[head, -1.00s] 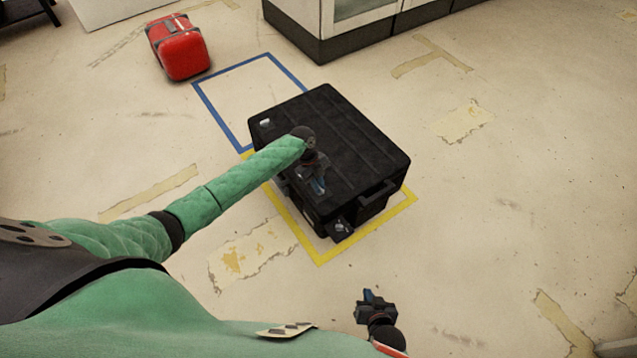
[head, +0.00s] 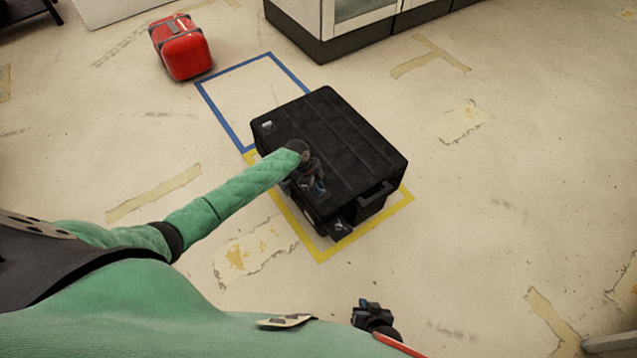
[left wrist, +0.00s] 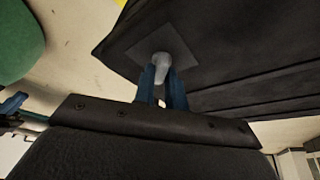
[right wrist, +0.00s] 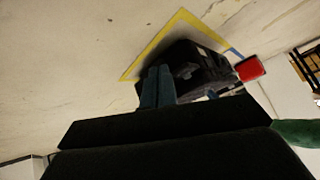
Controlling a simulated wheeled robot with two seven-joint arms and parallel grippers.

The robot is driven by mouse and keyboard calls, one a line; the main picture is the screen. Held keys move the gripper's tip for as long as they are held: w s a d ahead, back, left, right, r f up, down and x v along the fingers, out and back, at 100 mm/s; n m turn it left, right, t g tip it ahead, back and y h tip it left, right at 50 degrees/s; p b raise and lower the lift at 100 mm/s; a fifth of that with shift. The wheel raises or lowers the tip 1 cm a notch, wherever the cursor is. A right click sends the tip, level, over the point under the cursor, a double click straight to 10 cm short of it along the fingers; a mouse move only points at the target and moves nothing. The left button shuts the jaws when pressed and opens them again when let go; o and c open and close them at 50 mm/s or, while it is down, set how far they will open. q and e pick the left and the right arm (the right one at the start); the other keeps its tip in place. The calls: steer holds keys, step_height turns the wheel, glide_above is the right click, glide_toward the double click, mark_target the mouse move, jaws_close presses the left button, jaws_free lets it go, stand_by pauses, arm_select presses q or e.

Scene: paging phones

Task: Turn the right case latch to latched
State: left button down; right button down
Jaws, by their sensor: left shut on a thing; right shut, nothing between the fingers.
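A black case (head: 335,135) with a ribbed lid stands closed on the floor. My left gripper (head: 317,188) is at its near left side. In the left wrist view my left gripper (left wrist: 161,90) is shut on a grey latch knob (left wrist: 161,64), which sticks out from a dark square plate (left wrist: 185,45) on the case. The head view hides this knob behind the gripper. A dark fitting with a small grey part (head: 340,228) shows at the case's near corner. My right gripper (head: 370,306) is shut and empty, away from the case; its fingers also show in the right wrist view (right wrist: 157,85).
Yellow tape (head: 365,233) borders the floor around the case. An empty blue taped outline (head: 222,118) lies behind it. A red case (head: 183,52) stands at the back left and a cabinet (head: 370,25) at the back. The floor on the right is clear.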

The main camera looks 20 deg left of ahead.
arm_select(q)
steer(key=shift+s+r+n+t+p, duration=0.15)
steer(key=shift+n+t+p, duration=0.15)
steer(key=shift+n+p, duration=0.55)
steer(key=n+t+p, duration=0.1)
steer(key=n+p, duration=0.2)
steer(key=shift+d+r+y, duration=0.1)
steer(key=shift+y, duration=0.2)
steer(key=n+p, duration=0.2)
steer(key=n+t+p, duration=0.1)
steer(key=n+p, duration=0.1)
steer(key=shift+s+d+t+y, duration=0.1)
steer(key=shift+t+y, duration=0.2)
steer(key=shift+y, duration=0.1)
steer(key=shift+f+n+y+p, duration=0.3)
steer(key=shift+n+p, duration=0.15)
steer(key=shift+n, duration=0.3)
arm_select(e)
steer(key=d+r+g, duration=0.3)
steer(key=r, duration=2.9)
steer(key=shift+s+d+r+n+g+h, duration=0.2)
steer(key=shift+s+r+n+g+h, duration=0.1)
steer(key=shift+s+r+h, duration=0.1)
arm_select(q)
steer(key=c, duration=1.4)
jaws_free()
steer(key=shift+c, duration=0.2)
steer(key=shift+r, duration=0.1)
